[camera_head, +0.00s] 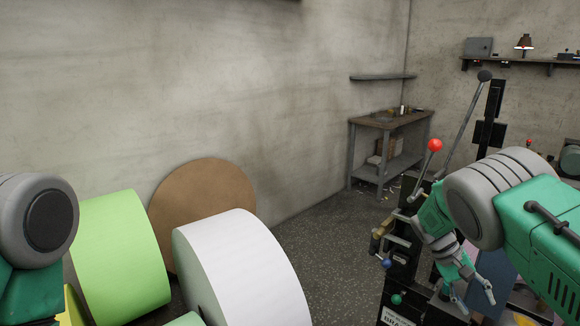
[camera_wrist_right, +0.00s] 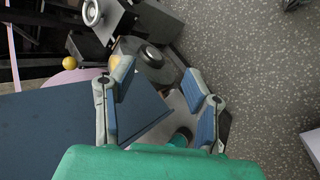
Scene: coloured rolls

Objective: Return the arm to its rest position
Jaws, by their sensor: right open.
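My right arm (camera_head: 510,205) reaches in from the right in the head view, with its green and grey links bent downward. My right gripper (camera_head: 474,294) hangs below it, in front of a dark machine (camera_head: 400,270). In the wrist view the right gripper (camera_wrist_right: 158,76) is open, with its two blue-padded fingers spread and nothing between them. Part of my left arm (camera_head: 40,220) shows at the left edge of the head view; its gripper is out of the picture.
A green roll (camera_head: 120,255), a white roll (camera_head: 240,270) and a brown disc-shaped roll end (camera_head: 200,195) stand at the lower left. The machine has a red-knobbed lever (camera_head: 434,146). A workbench (camera_head: 390,125) stands at the back wall. Speckled floor (camera_head: 325,245) lies clear between rolls and machine.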

